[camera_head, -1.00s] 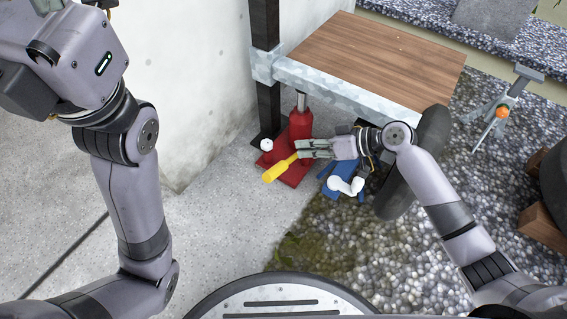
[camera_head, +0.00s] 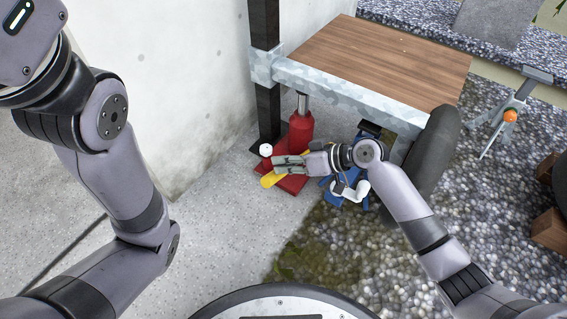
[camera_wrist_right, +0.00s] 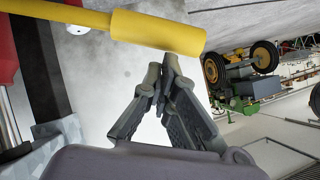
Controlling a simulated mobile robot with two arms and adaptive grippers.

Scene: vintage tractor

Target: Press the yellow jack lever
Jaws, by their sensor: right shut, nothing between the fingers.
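The yellow jack lever (camera_head: 268,180) sticks out from the red bottle-shaped jack (camera_head: 301,131), which stands on a red base under the trailer's corner. My right gripper (camera_head: 277,164) is shut and empty, and its fingers cross in front of the lever in the head view, hiding its middle. In the right wrist view the lever's thick grip (camera_wrist_right: 158,32) lies across the top of the picture, with the shut fingertips (camera_wrist_right: 163,72) close beside it. I cannot tell whether they touch. My left arm shows at the left, but its gripper is out of the picture.
A trailer with a wooden deck (camera_head: 375,62) and metal edge stands above the jack, with a dark tyre (camera_head: 436,150) at its right. A blue stand (camera_head: 333,196) is under my right wrist. A white wall is behind. The concrete floor (camera_head: 225,225) in front is clear.

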